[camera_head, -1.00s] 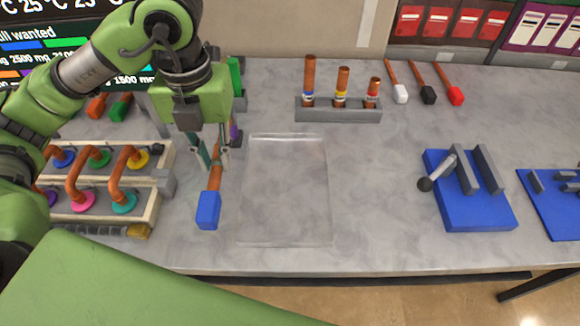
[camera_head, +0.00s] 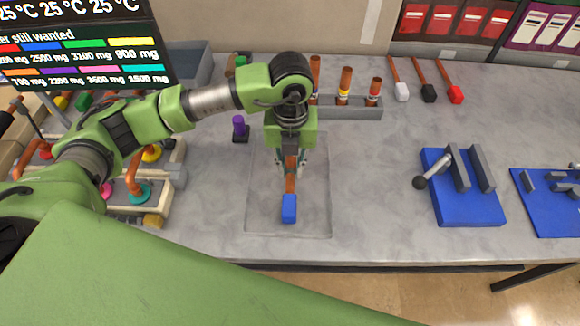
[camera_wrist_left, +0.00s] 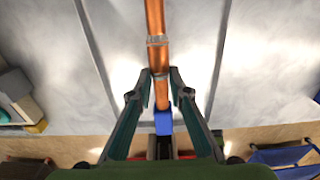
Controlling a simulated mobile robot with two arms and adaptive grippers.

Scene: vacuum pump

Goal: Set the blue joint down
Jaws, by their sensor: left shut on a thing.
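The blue joint is a copper tube with a blue block (camera_head: 289,208) at its near end. My left gripper (camera_head: 291,172) is shut on its copper tube and holds it over a clear, shallow tray (camera_head: 318,215), with the blue end toward the front edge. In the left wrist view, the gripper (camera_wrist_left: 161,82) has its fingers on both sides of the copper tube (camera_wrist_left: 155,22), and the blue block (camera_wrist_left: 164,122) shows between them. Whether the joint touches the tray is hard to tell. My right gripper is not in view.
A grey rack (camera_head: 352,112) with copper tubes stands behind the tray. A blue fixture with a lever (camera_head: 465,208) is to the right, and a blue board (camera_head: 548,215) is beyond it. A purple piece (camera_head: 239,126) stands left of the tray. The table between tray and fixture is clear.

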